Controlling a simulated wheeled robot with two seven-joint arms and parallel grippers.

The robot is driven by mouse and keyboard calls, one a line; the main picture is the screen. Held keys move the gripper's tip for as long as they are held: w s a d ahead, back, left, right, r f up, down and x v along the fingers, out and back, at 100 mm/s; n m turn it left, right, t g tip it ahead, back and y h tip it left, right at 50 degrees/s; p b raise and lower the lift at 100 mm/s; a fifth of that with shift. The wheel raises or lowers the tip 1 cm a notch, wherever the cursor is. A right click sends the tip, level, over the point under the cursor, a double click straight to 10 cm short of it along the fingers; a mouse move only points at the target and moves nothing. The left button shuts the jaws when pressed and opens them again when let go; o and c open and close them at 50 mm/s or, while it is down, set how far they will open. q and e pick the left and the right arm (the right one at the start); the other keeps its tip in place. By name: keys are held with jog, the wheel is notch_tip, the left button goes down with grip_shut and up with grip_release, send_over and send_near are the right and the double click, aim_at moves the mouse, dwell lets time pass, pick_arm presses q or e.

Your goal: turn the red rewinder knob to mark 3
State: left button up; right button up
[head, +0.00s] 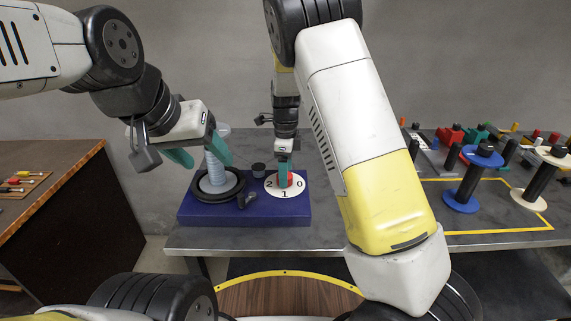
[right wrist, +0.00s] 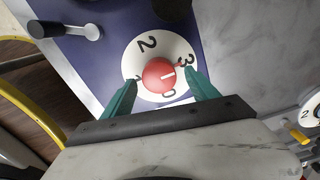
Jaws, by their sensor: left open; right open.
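The red rewinder knob (right wrist: 158,75) sits at the centre of a white dial (right wrist: 140,52) on the blue base (head: 240,217). The 2 and 0 also show; the 1 is mostly hidden by a finger. My right gripper (right wrist: 160,94) is open over the dial, its green fingers on either side of the knob; contact is unclear. In the head view the right gripper (head: 284,177) partly covers the knob.
The coil stands in a black ring with a crank handle (head: 247,199) on the same base. A small black cylinder (head: 258,170) is beside the dial. Blue and white spools (head: 461,196) and several coloured items stand at the right of the grey table (head: 340,235). A wooden table (head: 60,200) is at left.

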notch_tip(320, 180, up, 6)
jog(key=shift+f, duration=0.2)
jog(key=shift+r, duration=0.45)
jog(key=shift+d+r, duration=0.15)
jog(key=s+d+r+n+t, duration=0.2)
jog(key=s+d+r+n, duration=0.2)
jog(key=s, duration=0.5)
jog(key=s+d+r+n+t+y, duration=0.1)
jog(key=s+d+r+n+t, duration=0.1)
jog(key=s+d+r+n, duration=0.3)
jog(key=s+d+r+n+t+y, duration=0.1)
jog(key=s+d+r+n, duration=0.3)
jog(key=s+n, duration=0.7)
notch_tip(320, 180, up, 3)
jog(key=shift+s+d+f+t, duration=0.15)
jog(key=shift+s+d+t, duration=0.2)
jog(key=shift+s+t, duration=0.4)
